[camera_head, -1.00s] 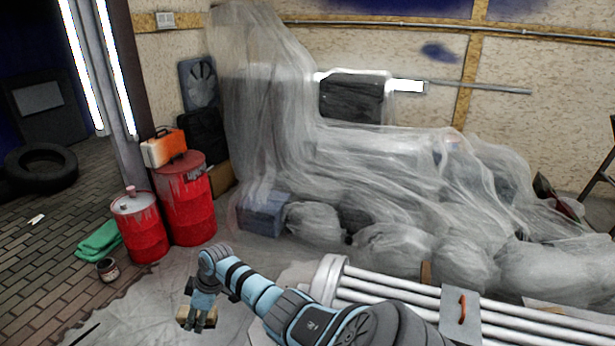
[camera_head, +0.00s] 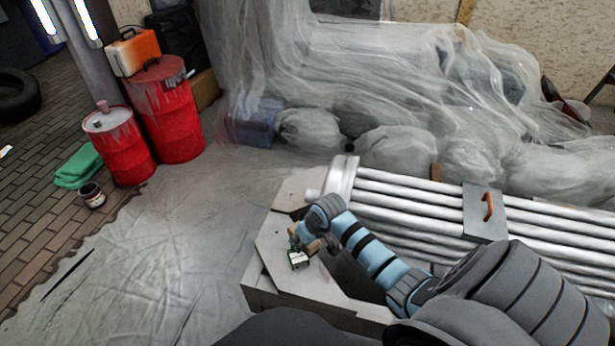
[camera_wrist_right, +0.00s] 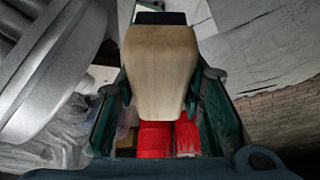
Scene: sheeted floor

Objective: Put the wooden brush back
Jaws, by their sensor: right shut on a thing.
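The wooden brush (camera_wrist_right: 160,72) fills the middle of the right wrist view, a pale wooden block with a dark strip at its top end. My right gripper (camera_wrist_right: 156,95) is shut on it, with its green fingers along both sides. In the head view my right gripper (camera_head: 299,254) is small, over the pale board structure (camera_head: 262,286) at the left end of the silver pipes. Only a small tan part of the brush shows there, and whether it touches the boards I cannot tell. My left gripper is not in view.
Silver pipes (camera_head: 400,188) with a grey plate and orange handle (camera_head: 487,207) lie to the right. Two red barrels (camera_head: 168,115), a green cloth (camera_head: 78,167) and a small can (camera_head: 92,195) stand left. Sheeted floor (camera_head: 160,265) between is clear. Plastic-covered bundles (camera_head: 395,150) lie behind.

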